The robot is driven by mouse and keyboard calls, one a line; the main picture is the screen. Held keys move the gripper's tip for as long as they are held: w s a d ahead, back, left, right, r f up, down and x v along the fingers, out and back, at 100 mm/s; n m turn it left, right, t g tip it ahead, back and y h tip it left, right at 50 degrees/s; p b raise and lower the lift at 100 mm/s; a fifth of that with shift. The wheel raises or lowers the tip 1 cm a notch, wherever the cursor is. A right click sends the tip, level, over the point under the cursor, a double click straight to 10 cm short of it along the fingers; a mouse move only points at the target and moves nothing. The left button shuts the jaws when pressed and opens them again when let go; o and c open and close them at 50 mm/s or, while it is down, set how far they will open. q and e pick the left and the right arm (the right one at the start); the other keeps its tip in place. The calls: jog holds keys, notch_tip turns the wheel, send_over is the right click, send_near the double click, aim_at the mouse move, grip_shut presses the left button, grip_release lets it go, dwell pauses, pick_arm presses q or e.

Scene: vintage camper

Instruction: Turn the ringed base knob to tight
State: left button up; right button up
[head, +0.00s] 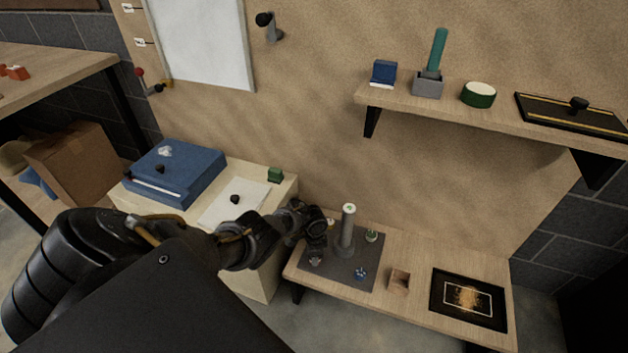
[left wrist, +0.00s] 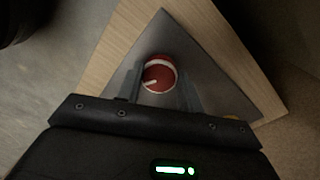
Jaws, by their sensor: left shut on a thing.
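A round red knob (left wrist: 159,74) with a white ring and a white pointer line shows in the left wrist view, near a corner of a grey plate (left wrist: 135,66). The pointer line lies toward the lower left of the knob. My left gripper (left wrist: 163,88) has a finger on either side of the knob and is shut on it. In the head view my left gripper (head: 316,248) reaches down over the left part of the grey plate (head: 338,276) and hides the red knob. My right gripper is not in view.
A grey post (head: 347,230) stands on the plate close beside my left gripper. A blue knob (head: 361,274) and a green knob (head: 372,236) are nearby. The low bench (head: 415,317) also holds a small wooden box (head: 399,281) and a black framed panel (head: 468,299).

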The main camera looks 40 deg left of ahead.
pick_arm(q)
jog(key=shift+w+m, duration=0.1)
jog(key=shift+m, duration=0.8)
jog(key=shift+f+m+b, duration=0.1)
jog(key=shift+m+b, duration=0.4)
jog(key=shift+m, duration=0.5)
jog(key=m+b, duration=0.1)
jog(key=m, duration=0.2)
jog(key=shift+d+m+b, duration=0.1)
jog(key=shift+m+b, duration=0.25)
jog(key=shift+m, duration=1.15)
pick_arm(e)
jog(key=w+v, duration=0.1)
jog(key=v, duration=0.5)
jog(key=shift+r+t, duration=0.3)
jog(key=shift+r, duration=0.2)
pick_arm(q)
jog(key=o, duration=0.9)
jog(key=shift+o, duration=0.4)
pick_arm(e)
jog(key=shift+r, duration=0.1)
